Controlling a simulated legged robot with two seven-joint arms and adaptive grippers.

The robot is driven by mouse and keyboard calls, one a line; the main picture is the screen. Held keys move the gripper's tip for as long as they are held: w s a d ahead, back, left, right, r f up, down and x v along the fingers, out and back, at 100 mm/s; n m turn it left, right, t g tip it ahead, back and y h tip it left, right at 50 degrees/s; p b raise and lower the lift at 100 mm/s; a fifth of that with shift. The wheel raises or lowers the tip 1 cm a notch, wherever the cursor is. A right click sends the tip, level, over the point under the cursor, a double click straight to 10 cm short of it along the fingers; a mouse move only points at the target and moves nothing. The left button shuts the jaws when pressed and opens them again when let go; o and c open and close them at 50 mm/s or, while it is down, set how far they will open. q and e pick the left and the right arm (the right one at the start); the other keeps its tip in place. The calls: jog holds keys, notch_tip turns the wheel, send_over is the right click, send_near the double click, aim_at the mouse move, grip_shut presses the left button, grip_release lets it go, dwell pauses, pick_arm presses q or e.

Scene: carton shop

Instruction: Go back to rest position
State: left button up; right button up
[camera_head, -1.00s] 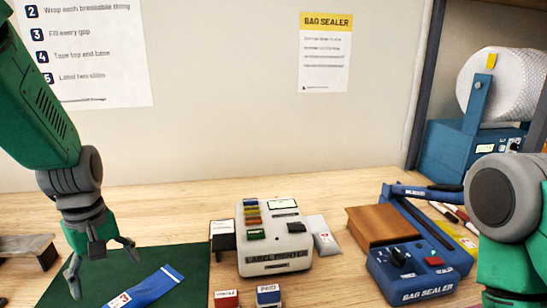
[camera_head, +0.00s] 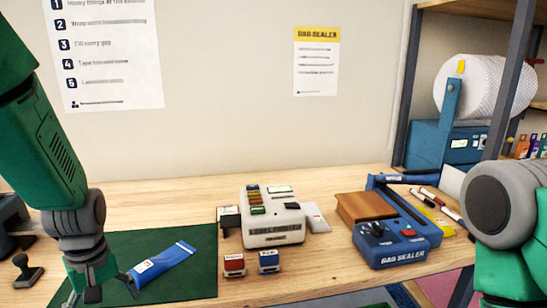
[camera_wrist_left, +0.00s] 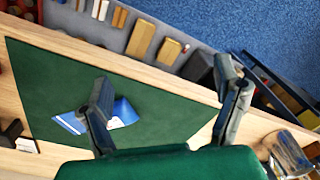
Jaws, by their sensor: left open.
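My left gripper (camera_head: 103,287) hangs from the left over the green mat (camera_head: 190,290) in the head view, its fingers pointing down. In the left wrist view its two fingers (camera_wrist_left: 165,100) are spread apart with nothing between them. A blue packet with a white label (camera_head: 165,264) lies on the mat just right of the gripper. In the left wrist view the packet (camera_wrist_left: 126,110) lies below, partly behind one finger. My right arm shows at the right edge of the head view; its gripper is outside the picture.
A label printer (camera_head: 272,219) stands mid-table, with red (camera_head: 234,265) and blue (camera_head: 269,262) stamps in front. A blue bag sealer (camera_head: 398,240) is at right. A dark-handled stamp (camera_head: 27,272) stands at left. A bubble-wrap roll (camera_head: 487,85) stands behind right.

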pick_arm(q)
jog(key=s+d+f+m+b, duration=0.1)
jog(key=s+f+m, duration=0.2)
jog(key=s+f, duration=0.5)
jog(key=s+d+f+m+b, duration=0.1)
jog(key=s+f+m+b, duration=0.3)
jog(key=f, duration=0.8)
jog(key=s+d+f+m, duration=0.3)
jog(key=s+f, duration=0.3)
jog(key=s, duration=0.4)
jog(key=shift+s+d+m+t+h+p, duration=0.25)
jog(key=shift+d+m+t+h+p, duration=0.1)
jog(key=shift+d+m+t, duration=0.1)
